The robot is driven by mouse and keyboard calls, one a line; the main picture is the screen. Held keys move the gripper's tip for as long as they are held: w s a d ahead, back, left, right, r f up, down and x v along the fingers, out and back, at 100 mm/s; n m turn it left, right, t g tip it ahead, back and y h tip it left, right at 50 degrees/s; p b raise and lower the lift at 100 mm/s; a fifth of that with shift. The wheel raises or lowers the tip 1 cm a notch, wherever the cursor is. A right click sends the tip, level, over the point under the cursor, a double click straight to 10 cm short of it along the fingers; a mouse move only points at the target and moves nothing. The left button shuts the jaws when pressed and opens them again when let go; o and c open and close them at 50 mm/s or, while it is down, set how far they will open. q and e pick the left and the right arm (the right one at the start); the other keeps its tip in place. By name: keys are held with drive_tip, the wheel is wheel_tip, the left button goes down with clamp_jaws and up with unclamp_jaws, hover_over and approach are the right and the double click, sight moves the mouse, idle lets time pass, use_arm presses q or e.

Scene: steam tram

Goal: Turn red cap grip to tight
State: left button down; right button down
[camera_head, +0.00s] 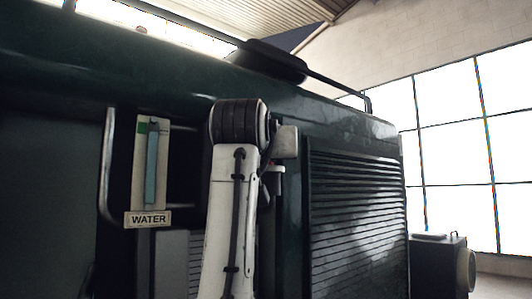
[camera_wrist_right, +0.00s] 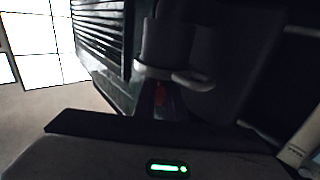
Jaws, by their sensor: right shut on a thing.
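The red cap grip (camera_wrist_right: 160,95) shows only as a small, dim red patch in the right wrist view, just below a grey cylinder (camera_wrist_right: 166,42) with a pale collar. My right gripper (camera_wrist_right: 158,108) is shut on the red grip, and its dark fingers hide most of it. In the head view my white right arm rises in front of the dark green tram side (camera_head: 355,125), with its wrist near the panel. A short grey cylinder (camera_head: 274,182) shows beside the wrist. The turn position of the grip cannot be read. My left gripper is not in view.
A water gauge (camera_head: 151,160) with a WATER label stands close left of my right arm, with a curved rail (camera_head: 108,165) beside it. A louvred panel (camera_head: 355,215) lies to the right. A dark box-like unit (camera_head: 438,262) stands farther right.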

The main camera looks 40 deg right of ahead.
drive_tip(key=m+g+h, duration=0.2)
drive_tip(key=g, duration=0.1)
drive_tip(key=m+g+h, duration=0.2)
drive_tip(key=m+g, duration=0.1)
drive_tip(key=g, duration=0.1)
drive_tip(key=shift+r+h, duration=0.1)
drive_tip(key=shift+h, duration=0.3)
drive_tip(key=shift+m+g+h, duration=0.4)
drive_tip(key=shift+m+g, duration=0.7)
drive_tip(key=shift+g, duration=0.4)
drive_tip(key=shift+f+m+g, duration=0.2)
drive_tip(key=shift+m+g, duration=0.7)
drive_tip(key=shift+g, duration=0.3)
drive_tip(key=c, duration=1.8)
unclamp_jaws()
drive_tip(key=shift+r, duration=0.1)
